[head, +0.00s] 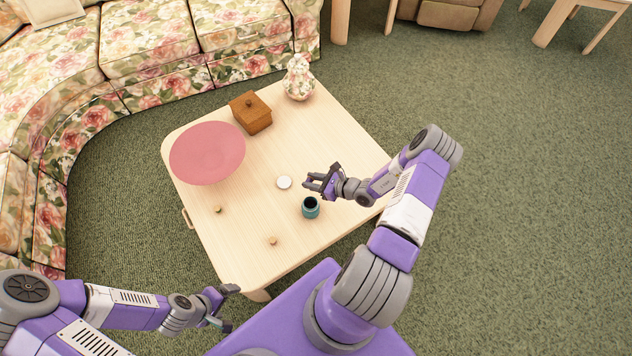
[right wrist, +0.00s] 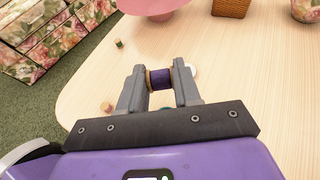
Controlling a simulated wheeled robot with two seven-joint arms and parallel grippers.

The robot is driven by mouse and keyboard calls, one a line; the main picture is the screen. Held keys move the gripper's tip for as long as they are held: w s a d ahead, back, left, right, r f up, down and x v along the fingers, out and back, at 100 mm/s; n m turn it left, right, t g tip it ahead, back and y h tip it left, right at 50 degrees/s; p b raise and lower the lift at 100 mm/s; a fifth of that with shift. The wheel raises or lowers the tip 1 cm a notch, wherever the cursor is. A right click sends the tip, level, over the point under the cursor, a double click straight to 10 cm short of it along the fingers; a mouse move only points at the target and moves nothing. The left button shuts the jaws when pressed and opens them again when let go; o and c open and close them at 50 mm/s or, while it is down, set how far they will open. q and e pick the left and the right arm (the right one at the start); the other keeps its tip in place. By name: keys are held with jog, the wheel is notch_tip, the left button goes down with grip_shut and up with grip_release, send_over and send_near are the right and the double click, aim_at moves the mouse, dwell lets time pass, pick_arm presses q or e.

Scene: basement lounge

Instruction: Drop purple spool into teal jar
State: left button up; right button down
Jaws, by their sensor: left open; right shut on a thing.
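The purple spool (right wrist: 160,79) has tan wooden ends and sits between the fingertips of my right gripper (right wrist: 160,85), which is shut on it. In the head view my right gripper (head: 314,182) is over the table, just above and behind the jar in the picture; the spool cannot be made out there. The teal jar (head: 311,208) stands upright on the table with its dark mouth open. In the right wrist view it is almost wholly hidden behind my gripper. My left gripper (head: 224,308) is open and empty, off the table's near left edge.
The pale wooden table (head: 245,265) also holds a white disc (head: 284,182), two small spools (head: 217,210) (head: 272,240), a pink round thing (head: 207,153), a brown lidded box (head: 252,113) and a floral jar (head: 299,80). A floral sofa (head: 145,45) borders the far left.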

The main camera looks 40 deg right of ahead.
notch_tip(320, 180, down, 8)
jog(key=b, duration=0.5)
jog(key=shift+s+d+m+h, duration=0.3)
jog(key=shift+s+d, duration=0.15)
jog(key=shift+r, duration=0.15)
jog(key=c, duration=0.7)
grip_release()
jog(key=shift+p+v, duration=0.9)
jog(key=shift+v, duration=2.9)
